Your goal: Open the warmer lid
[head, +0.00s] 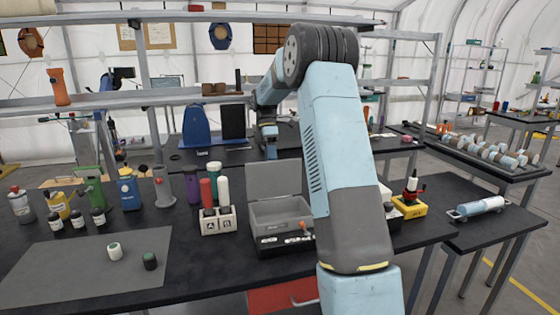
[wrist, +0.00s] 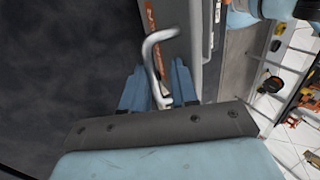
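The warmer (head: 280,240) is a grey box with a dark front on the near table, partly hidden by my arm. Its lid (head: 273,180) stands upright at the back, so the box's inside shows. My gripper (head: 270,153) is pointed down just behind the lid's top edge. In the wrist view, a bent, pale metal handle (wrist: 150,50) runs in between my two blue fingers (wrist: 158,88). The fingers are apart, with a narrow gap beside the handle. Whether they touch it is hard to tell. Orange lettering shows on a grey part beyond the handle.
A white block with tubes (head: 218,222) stands just left of the warmer. Several bottles and a grey mat (head: 85,265) with two small jars fill the left side. A yellow-based device (head: 408,207) is right of my arm. A second table with a blue device (head: 196,127) stands behind.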

